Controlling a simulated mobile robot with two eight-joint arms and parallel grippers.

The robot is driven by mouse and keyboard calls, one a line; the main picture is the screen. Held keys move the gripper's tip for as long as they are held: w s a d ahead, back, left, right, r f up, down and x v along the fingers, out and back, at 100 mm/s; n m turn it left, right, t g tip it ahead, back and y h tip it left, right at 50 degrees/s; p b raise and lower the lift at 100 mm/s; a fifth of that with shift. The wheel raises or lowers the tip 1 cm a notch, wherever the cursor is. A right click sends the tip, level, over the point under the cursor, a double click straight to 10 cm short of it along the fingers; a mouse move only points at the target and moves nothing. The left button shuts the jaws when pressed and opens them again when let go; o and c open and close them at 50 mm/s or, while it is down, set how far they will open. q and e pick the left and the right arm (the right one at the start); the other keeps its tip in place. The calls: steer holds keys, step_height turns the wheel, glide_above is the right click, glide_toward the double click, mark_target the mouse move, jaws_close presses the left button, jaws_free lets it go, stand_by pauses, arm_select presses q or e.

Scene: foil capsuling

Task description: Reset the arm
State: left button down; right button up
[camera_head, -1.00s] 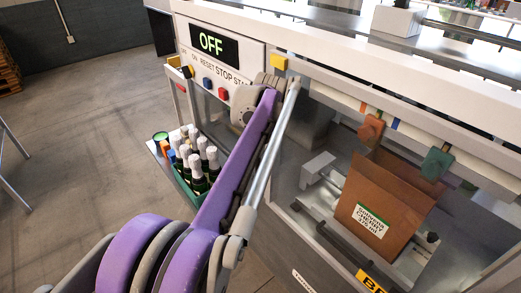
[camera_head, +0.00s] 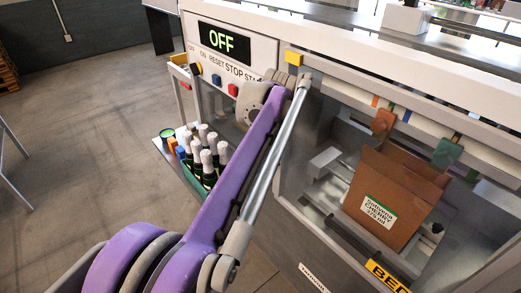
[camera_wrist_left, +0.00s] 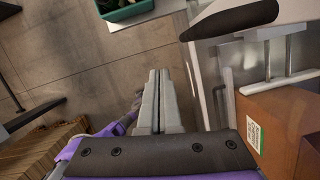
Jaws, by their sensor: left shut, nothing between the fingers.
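My purple left arm (camera_head: 245,150) reaches from the bottom left of the head view up to the front of the machine. Its far joint is in front of the panel's lower right part, and the gripper is hidden there. In the left wrist view, my left gripper (camera_wrist_left: 159,72) has its two grey fingers together with nothing between them, over the concrete floor. The control panel (camera_head: 262,50) has a display (camera_head: 221,38) reading OFF, with a blue button (camera_head: 217,79) and a red button (camera_head: 233,89) below it. My right gripper is not in view.
A green crate of bottles (camera_head: 207,157) stands at the machine's left end; a green crate (camera_wrist_left: 125,10) shows in the left wrist view. A brown carton (camera_head: 395,200) is inside the machine. The machine's frame borders the arm. Open floor (camera_head: 90,130) lies left.

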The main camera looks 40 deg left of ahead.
arm_select(q)
steer(key=v, duration=0.8)
steer(key=shift+s+a+r, duration=0.2)
steer(key=shift+a, duration=0.05)
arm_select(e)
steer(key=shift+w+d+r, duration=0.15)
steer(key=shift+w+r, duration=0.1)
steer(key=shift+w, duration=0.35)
arm_select(q)
steer(key=s+d+f+n+t+h, duration=0.1)
steer(key=s+d+f+n+t, duration=0.1)
steer(key=s+d+f+n, duration=0.4)
steer(key=s+d+f+n+t+h, duration=0.1)
steer(key=s+d+f+n+t, duration=0.2)
steer(key=d+f+n, duration=1.2)
steer(key=s+d+f, duration=0.1)
steer(key=s+f, duration=0.2)
steer(key=shift+d+h, duration=0.15)
steer(key=shift+h, duration=0.15)
steer(key=shift+s+f, duration=0.1)
steer(key=shift+f, duration=0.05)
